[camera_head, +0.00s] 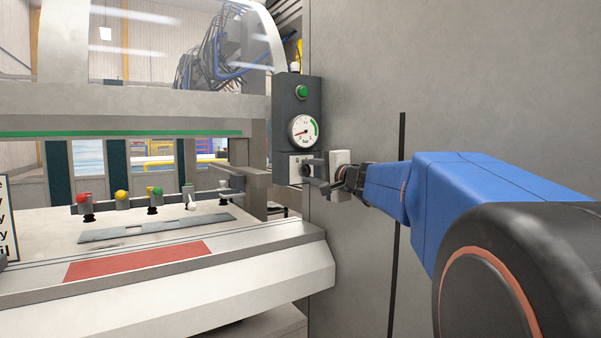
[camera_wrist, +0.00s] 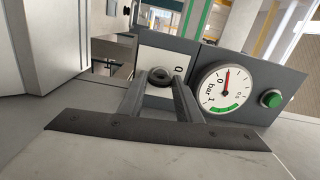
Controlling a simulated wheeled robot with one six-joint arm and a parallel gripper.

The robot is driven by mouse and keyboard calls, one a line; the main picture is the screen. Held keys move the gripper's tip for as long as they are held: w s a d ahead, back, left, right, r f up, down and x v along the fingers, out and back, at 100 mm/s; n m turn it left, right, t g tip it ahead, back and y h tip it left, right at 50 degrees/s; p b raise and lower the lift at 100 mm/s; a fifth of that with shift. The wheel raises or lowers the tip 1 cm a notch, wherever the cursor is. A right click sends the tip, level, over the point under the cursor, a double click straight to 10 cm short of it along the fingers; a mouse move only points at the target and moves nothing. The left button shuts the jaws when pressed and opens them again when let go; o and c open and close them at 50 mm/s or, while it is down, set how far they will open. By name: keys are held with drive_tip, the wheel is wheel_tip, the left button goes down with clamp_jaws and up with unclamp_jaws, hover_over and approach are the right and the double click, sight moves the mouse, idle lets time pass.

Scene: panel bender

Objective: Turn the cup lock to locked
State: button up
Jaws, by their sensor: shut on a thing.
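The cup lock (camera_head: 306,171) sits at the bottom of a dark control box, below a pressure gauge. In the wrist view it shows as a round dark knob (camera_wrist: 158,76) on a white plate (camera_wrist: 150,62) with a "0" mark beside it. My gripper (camera_head: 312,170) reaches it from the right, and its two fingers (camera_wrist: 160,88) lie on either side of the knob and are shut on it. The fingers hide part of the knob, and I cannot tell which position it is turned to.
The pressure gauge (camera_head: 303,129) and a green button (camera_head: 301,91) sit just above the lock. A large grey panel (camera_head: 350,80) stands close behind my gripper. The bender's bed (camera_head: 200,285), with a red strip (camera_head: 138,260) and a metal sheet (camera_head: 155,228), lies to the left.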

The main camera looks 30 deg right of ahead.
drive_tip(key=m, duration=0.6)
drive_tip(key=shift+f+m, duration=0.15)
drive_tip(key=shift+m, duration=0.15)
idle(0.4)
drive_tip(key=o, duration=1)
drive_tip(key=shift+o, duration=0.2)
drive_tip(key=shift+s, duration=0.1)
drive_tip(key=s, duration=1.7)
drive_tip(key=shift+s, duration=0.1)
